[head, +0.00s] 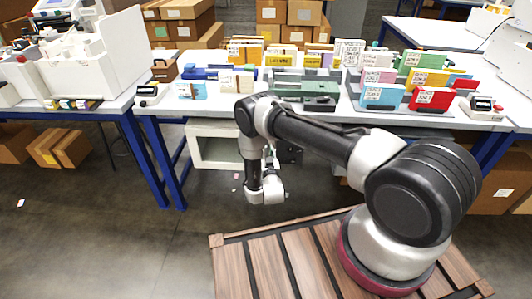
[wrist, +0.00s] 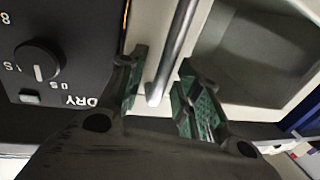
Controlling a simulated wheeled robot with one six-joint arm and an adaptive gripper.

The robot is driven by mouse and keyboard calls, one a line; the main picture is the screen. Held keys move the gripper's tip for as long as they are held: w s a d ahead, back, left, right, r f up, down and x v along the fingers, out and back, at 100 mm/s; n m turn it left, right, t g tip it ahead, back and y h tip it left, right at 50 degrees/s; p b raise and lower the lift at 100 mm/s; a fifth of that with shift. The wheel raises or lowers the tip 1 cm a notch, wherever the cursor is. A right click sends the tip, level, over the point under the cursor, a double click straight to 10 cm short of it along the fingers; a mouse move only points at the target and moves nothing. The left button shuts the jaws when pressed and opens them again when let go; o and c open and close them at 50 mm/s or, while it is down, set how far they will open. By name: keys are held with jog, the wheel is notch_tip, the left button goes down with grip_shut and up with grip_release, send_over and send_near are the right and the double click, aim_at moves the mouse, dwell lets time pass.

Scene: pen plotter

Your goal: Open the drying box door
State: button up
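The drying box stands under the middle table, its pale door (head: 213,167) with a grey window facing me; the door appears shut. In the wrist view the door (wrist: 225,103) fills the right side, and its metal bar handle (wrist: 174,52) runs slantwise beside the dark control panel (wrist: 60,55). My gripper (wrist: 160,64) is open, its two green-padded fingers on either side of the handle's end. Gaps seem to remain between pads and bar; contact is not clear. In the head view my wrist hides the handle and most of the gripper.
The panel has a black knob (wrist: 39,61) and lettering, close to the left finger. The table (head: 330,112) above the box carries cards and small devices. Blue table legs (head: 160,165) stand left of the box. Floor (head: 100,235) at the left front is mostly clear.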

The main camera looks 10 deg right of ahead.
jog(key=shift+w, duration=0.1)
grip_shut()
jog(key=shift+a, duration=0.1)
